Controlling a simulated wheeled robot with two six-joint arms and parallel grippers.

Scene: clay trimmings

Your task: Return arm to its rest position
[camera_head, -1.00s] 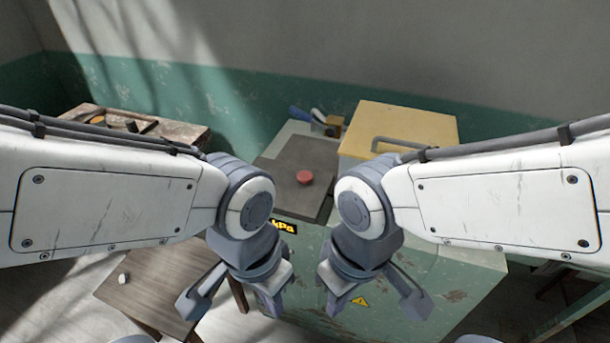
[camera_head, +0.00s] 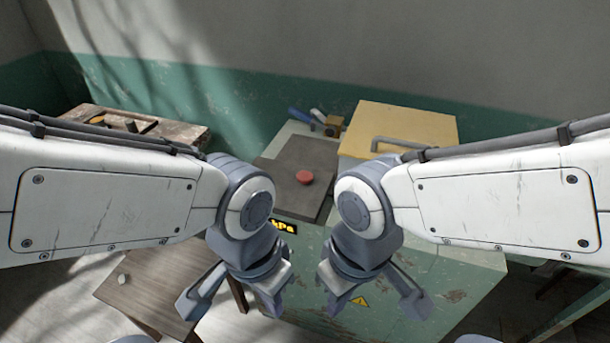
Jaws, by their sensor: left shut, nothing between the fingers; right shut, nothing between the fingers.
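My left gripper (camera_head: 268,291) hangs at the lower middle, in front of the green cabinet, with its fingers shut and empty. My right gripper (camera_head: 339,291) hangs just to the right of it, also shut and empty. The two arms come in from opposite sides, nearly mirroring each other, and the grippers are apart from one another. Neither gripper touches any object that I can see. No clay trimmings can be clearly made out.
A worn green cabinet (camera_head: 455,284) stands ahead, with a dark slab (camera_head: 300,158), a red knob (camera_head: 304,177) and a yellow lid (camera_head: 405,125) on top. A workbench (camera_head: 180,131) stands at the left.

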